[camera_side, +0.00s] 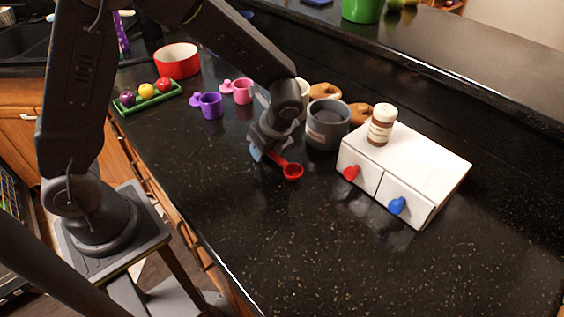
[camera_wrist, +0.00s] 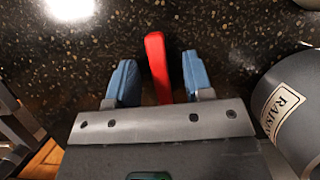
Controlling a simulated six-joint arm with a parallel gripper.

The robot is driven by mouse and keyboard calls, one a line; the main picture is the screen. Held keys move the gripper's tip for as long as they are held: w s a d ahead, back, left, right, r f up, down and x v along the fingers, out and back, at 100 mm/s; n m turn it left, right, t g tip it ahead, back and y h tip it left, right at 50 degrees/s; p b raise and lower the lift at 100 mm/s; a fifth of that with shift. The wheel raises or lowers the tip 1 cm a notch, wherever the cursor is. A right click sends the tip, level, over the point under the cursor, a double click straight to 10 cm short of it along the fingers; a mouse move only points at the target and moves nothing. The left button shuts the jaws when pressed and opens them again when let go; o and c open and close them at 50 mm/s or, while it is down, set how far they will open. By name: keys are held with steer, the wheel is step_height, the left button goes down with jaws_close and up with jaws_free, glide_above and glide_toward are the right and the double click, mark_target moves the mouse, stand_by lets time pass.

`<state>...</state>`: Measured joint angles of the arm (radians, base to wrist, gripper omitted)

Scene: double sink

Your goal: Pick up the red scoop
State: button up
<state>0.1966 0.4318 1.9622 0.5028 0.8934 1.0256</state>
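The red scoop (camera_side: 292,171) lies on the black speckled counter, its round bowl showing at the right of my gripper in the side view. Its red handle (camera_wrist: 157,66) stands between my two blue fingers in the wrist view, with a gap on each side. My gripper (camera_wrist: 158,78) is open around the handle, low at the counter. In the side view my gripper (camera_side: 265,155) partly hides the handle. In the wrist view the scoop's bowl is hidden behind the gripper body.
A grey labelled canister (camera_side: 327,124) stands close to the right of my gripper, and its side fills the wrist view's right edge. A white drawer box (camera_side: 408,165) with a small bottle (camera_side: 381,125) stands further right. Purple (camera_side: 211,105) and pink (camera_side: 243,91) cups stand behind left. The front counter is clear.

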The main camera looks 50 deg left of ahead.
jaws_close()
stand_by(0.4)
step_height(320, 180, up, 4)
steer(key=shift+r, duration=0.2)
steer(key=s+a+r, duration=0.4)
steer(key=a+r, duration=0.2)
steer(key=a, duration=0.4)
steer(key=w+a+r+m+t+y, duration=0.2)
steer(key=w+r+y, duration=0.1)
steer(key=w, duration=0.8)
steer(key=w+a+r+m+t+y, duration=0.2)
steer(key=w+r, duration=0.3)
steer(key=w, duration=0.6)
steer(key=shift+w+a+m+t+y, duration=0.15)
steer(key=shift+a+m+t+y, duration=0.3)
steer(key=shift+a+m, duration=0.2)
